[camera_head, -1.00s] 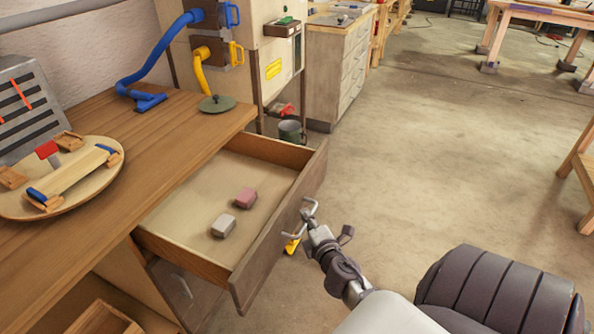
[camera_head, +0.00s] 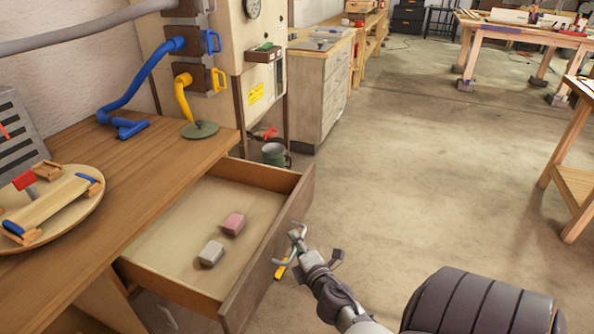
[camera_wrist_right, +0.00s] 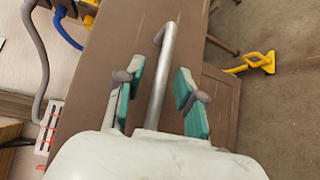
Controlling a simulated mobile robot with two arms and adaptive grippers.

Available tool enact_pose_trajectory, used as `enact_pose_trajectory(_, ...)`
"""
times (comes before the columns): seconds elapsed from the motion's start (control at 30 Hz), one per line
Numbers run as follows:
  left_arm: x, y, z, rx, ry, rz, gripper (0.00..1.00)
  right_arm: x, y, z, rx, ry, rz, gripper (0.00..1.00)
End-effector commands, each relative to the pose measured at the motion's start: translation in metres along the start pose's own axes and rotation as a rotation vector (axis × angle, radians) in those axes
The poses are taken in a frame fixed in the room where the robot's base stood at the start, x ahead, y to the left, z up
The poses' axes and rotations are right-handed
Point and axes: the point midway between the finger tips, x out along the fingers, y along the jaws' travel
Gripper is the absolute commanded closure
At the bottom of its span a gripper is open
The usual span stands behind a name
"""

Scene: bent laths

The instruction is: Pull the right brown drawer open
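The brown drawer (camera_head: 272,240) under the wooden worktop is pulled well out. A pink block (camera_head: 233,223) and a pale grey block (camera_head: 211,253) lie inside it. Its metal bar handle is on the front panel and shows best in the right wrist view (camera_wrist_right: 167,50). My right gripper (camera_head: 310,248) is at the handle, outside the front. In the right wrist view its green-padded fingers (camera_wrist_right: 160,72) stand apart, with the bar running between them and gaps on both sides. My left gripper is not in view.
The worktop (camera_head: 150,170) carries a round board (camera_head: 85,213) with wooden parts and a green-grey disc (camera_head: 200,130). A yellow-handled item (camera_wrist_right: 262,62) is near the floor by the drawer. A green pot (camera_head: 274,154) stands behind. Open floor (camera_head: 420,160) lies to the right.

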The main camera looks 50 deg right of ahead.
Motion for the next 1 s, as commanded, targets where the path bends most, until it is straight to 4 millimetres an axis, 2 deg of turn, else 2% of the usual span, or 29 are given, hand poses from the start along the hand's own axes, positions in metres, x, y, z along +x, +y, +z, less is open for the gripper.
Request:
enact_pose_trajectory(0.17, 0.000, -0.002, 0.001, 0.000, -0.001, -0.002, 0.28, -0.011, -0.001, 0.000, 0.001, 0.000, -0.002, 0.63)
enact_pose_trajectory(0.5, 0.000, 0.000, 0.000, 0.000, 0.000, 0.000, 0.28, -0.080, -0.001, 0.000, 0.004, -0.002, -0.004, 0.63)
enact_pose_trajectory(0.7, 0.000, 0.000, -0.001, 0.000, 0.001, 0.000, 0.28, -0.110, -0.001, 0.000, 0.003, -0.003, -0.003, 0.63)
enact_pose_trajectory(1.0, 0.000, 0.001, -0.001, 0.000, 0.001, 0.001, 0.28, -0.120, 0.000, 0.000, -0.001, 0.000, 0.000, 0.63)
